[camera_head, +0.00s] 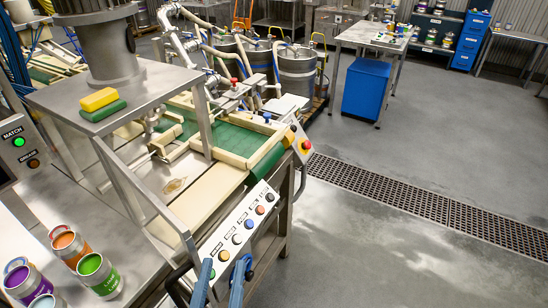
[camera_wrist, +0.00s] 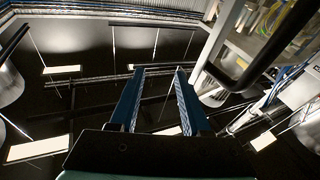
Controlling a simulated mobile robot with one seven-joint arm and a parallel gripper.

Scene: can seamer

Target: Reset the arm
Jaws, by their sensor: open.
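My gripper (camera_head: 220,280) shows at the bottom of the head view as two blue fingers, just in front of the slanted button panel (camera_head: 240,232) of the can seamer. In the wrist view my gripper (camera_wrist: 160,92) has its two blue fingers apart with nothing between them. They point over a dark, glossy surface. I cannot tell from the pictures whether a finger touches the machine's front.
Open cans, one with green contents (camera_head: 98,275), stand at the lower left. A green conveyor belt (camera_head: 228,138) runs through the seamer. A yellow and green sponge (camera_head: 100,101) lies on its top. Grey floor (camera_head: 400,240) with a drain grate (camera_head: 400,198) is free at right.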

